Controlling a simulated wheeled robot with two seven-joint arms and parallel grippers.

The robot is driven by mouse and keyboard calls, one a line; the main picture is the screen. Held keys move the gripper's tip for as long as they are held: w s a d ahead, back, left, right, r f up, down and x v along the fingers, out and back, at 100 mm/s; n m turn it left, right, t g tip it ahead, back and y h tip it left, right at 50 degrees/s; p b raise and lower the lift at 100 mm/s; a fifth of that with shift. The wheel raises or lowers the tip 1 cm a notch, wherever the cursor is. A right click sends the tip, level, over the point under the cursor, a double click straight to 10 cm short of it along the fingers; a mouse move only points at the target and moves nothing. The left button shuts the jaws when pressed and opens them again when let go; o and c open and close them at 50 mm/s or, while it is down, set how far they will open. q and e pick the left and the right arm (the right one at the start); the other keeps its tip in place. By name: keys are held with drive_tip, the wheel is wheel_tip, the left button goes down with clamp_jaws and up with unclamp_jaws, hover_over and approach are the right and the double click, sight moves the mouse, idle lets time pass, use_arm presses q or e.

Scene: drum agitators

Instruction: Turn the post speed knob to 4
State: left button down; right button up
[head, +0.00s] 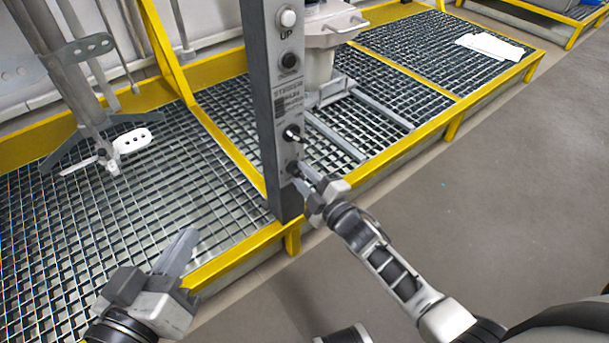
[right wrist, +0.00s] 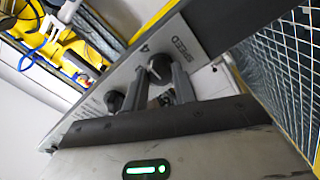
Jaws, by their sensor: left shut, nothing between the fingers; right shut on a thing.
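The grey control post (head: 265,90) stands upright near the middle of the head view, with buttons and dark knobs down its face. My right gripper (head: 300,172) is at the lowest knob, which its fingers mostly hide there. In the right wrist view, the black speed knob (right wrist: 159,67) sits between the two fingertips of my right gripper (right wrist: 162,75), which is shut on it. The printed word SPEED and a figure 4 show beside this knob; its pointer is not clear. My left gripper (head: 180,250) is shut and empty, low at the left, away from the post.
A second dark knob (right wrist: 114,101) sits close beside the fingers in the right wrist view. Yellow-edged metal grating (head: 150,215) surrounds the post. An agitator shaft with paddles (head: 105,150) stands at the left, and a pale vessel (head: 318,62) behind the post. The floor at right is clear.

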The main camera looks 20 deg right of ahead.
use_arm(q)
drive_tip(key=shift+f, duration=0.35)
use_arm(e)
drive_tip(key=o, duration=1)
drive_tip(key=shift+c, duration=0.2)
use_arm(q)
drive_tip(key=shift+s+r, duration=0.1)
drive_tip(key=shift+r, duration=0.05)
use_arm(e)
drive_tip(key=shift+s+d, duration=0.1)
drive_tip(key=shift+s, duration=0.15)
use_arm(q)
drive_tip(key=p, duration=0.2)
drive_tip(key=a+f+m+g+y+p, duration=0.1)
drive_tip(key=p, duration=0.1)
drive_tip(key=shift+s+a+f+m+y, duration=0.15)
drive_tip(key=shift+s+m+y, duration=0.1)
drive_tip(key=shift+m+y, duration=0.05)
use_arm(e)
drive_tip(key=v, duration=1.5)
drive_tip(key=shift+s, duration=0.2)
use_arm(q)
drive_tip(key=shift+w, duration=0.1)
